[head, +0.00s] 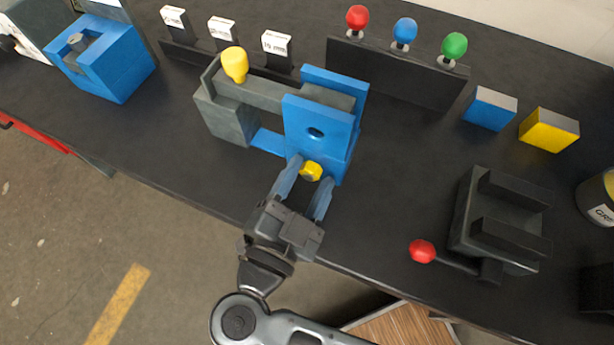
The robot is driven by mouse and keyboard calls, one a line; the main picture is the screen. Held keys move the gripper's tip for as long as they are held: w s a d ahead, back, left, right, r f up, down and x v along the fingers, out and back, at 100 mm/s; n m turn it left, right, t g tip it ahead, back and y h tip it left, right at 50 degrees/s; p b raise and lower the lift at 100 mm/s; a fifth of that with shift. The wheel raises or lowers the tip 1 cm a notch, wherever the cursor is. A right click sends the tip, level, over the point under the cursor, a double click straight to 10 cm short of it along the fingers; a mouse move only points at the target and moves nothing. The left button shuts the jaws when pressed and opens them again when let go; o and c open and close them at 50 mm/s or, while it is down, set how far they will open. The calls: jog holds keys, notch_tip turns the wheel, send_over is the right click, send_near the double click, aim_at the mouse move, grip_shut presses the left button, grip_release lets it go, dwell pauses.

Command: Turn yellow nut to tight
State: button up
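The yellow nut (311,171) sits low on the front face of the blue bracket (317,125), near the front edge of the dark table. My gripper (306,187) is in front of it, with one finger on the left and one on the right of the nut. The fingers are spread apart, and the nut shows in the gap between their tips. From this view I cannot tell whether either fingertip touches the nut.
A grey lever with a yellow knob (235,65) rises behind and left of the bracket. A grey block with a red-knobbed lever (422,251) stands on the right. Red, blue and green knobs (405,31) stand at the back. Bare tabletop lies right of the bracket.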

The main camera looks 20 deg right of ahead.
jog(key=b+v, duration=0.1)
jog(key=v, duration=0.6)
jog(key=shift+s+a, duration=0.3)
